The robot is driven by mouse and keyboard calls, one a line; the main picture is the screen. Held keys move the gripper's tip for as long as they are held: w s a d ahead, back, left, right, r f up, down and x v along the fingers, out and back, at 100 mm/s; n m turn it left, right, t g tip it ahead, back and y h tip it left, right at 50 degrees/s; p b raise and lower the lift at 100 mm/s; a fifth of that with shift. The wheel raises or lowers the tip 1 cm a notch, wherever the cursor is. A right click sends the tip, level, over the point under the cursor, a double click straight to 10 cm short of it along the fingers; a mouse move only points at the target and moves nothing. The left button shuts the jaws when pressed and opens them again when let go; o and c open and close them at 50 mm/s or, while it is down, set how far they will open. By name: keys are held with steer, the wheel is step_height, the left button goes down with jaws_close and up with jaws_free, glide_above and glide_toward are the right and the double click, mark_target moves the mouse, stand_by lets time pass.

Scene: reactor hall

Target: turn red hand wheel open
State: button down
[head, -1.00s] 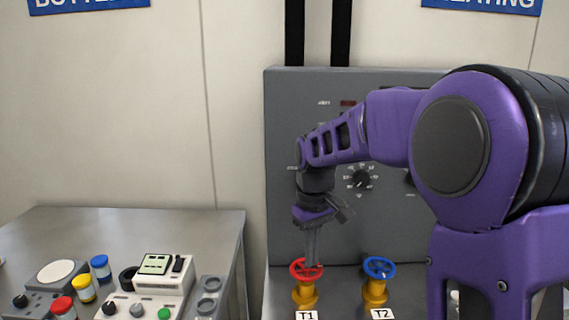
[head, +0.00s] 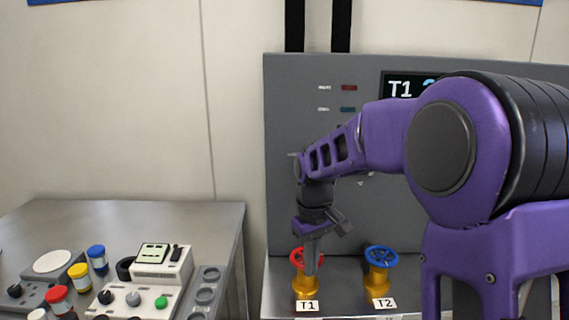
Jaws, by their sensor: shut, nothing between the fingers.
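The red hand wheel (head: 298,255) sits on a yellow valve body (head: 306,287) behind a label reading T1. My gripper (head: 311,272) points down at the wheel, its fingers shut with nothing between them.
A blue hand wheel (head: 381,257) on a similar yellow valve, labelled T2, stands to the right. A grey panel (head: 290,160) with a display rises behind. On the left, a metal table (head: 150,222) holds colored jars and a white instrument (head: 160,275).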

steer(key=shift+w, duration=0.3)
steer(key=shift+w+d+r+p, duration=0.1)
steer(key=shift+w+d+p, duration=0.05)
steer(key=shift+d+p, duration=0.4)
stand_by(0.3)
steer(key=shift+w+d+p, duration=0.8)
steer(key=shift+d+p, duration=0.3)
steer(key=shift+d, duration=0.05)
steer(key=shift+w, duration=0.1)
steer(key=shift+s+d, duration=0.2)
steer(key=shift+d, duration=0.15)
steer(key=shift+r, duration=2.9)
steer(key=shift+s+a+b, duration=0.1)
steer(key=shift+b, duration=0.2)
